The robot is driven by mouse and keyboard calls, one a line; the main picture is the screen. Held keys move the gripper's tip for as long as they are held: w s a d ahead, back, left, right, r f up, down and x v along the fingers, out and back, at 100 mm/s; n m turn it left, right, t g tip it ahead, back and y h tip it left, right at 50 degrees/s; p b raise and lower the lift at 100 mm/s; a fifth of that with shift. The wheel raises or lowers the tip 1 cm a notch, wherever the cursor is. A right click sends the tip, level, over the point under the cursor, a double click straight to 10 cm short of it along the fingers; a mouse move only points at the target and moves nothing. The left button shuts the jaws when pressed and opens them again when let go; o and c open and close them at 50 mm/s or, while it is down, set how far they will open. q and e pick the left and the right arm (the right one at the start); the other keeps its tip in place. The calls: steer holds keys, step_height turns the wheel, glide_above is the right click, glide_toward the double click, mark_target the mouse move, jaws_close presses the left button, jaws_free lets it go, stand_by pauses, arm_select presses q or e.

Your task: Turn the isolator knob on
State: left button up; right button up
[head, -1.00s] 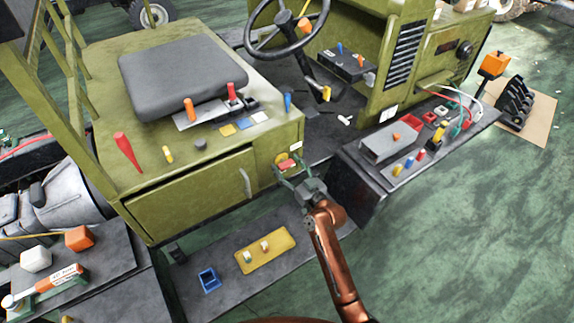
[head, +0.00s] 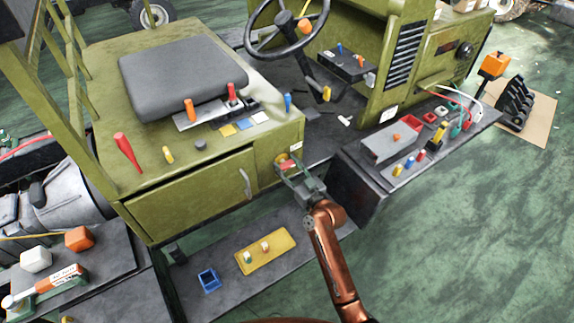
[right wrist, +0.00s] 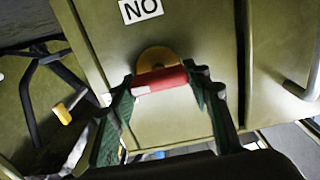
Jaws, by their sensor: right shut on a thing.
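The isolator knob (head: 287,165) is a red bar on a yellow disc (head: 281,158), set in the olive front panel below the seat. In the right wrist view, the red bar (right wrist: 159,80) lies nearly level, with the yellow disc (right wrist: 156,59) showing behind and above it. My right gripper (head: 288,168) is shut on the knob, with one green finger at each end of the red bar. A white label (right wrist: 141,10) near the disc reads "NO" in the right wrist view. My left gripper is not in view.
A door handle (head: 246,183) is left of the knob. A dark side console (head: 372,180) with several levers stands to the right. Below lies a dark step (head: 225,245) with a yellow plate (head: 281,254) and blue holder (head: 208,279).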

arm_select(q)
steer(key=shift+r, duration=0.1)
arm_select(e)
steer(key=m+p, duration=0.2)
steer(key=m, duration=0.1)
steer(key=shift+d+r, duration=0.1)
steer(key=shift+r, duration=0.05)
steer(key=m+p, duration=0.2)
steer(key=m, duration=0.2)
steer(key=shift+w+d+m, duration=0.1)
steer(key=shift+w+m, duration=0.05)
steer(key=shift+m, duration=0.25)
steer(key=m, duration=0.1)
steer(key=m+p, duration=0.1)
steer(key=m, duration=0.1)
steer(key=m+p, duration=0.1)
steer(key=m, duration=0.1)
steer(key=shift+f, duration=0.25)
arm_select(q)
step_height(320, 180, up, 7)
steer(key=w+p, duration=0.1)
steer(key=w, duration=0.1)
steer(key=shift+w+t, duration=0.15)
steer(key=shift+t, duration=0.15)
arm_select(e)
steer(key=shift+d+f+m, duration=0.1)
steer(key=shift+f+m, duration=0.05)
steer(key=shift+m, duration=2.35)
steer(key=o, duration=1.2)
steer(key=shift+c, duration=0.2)
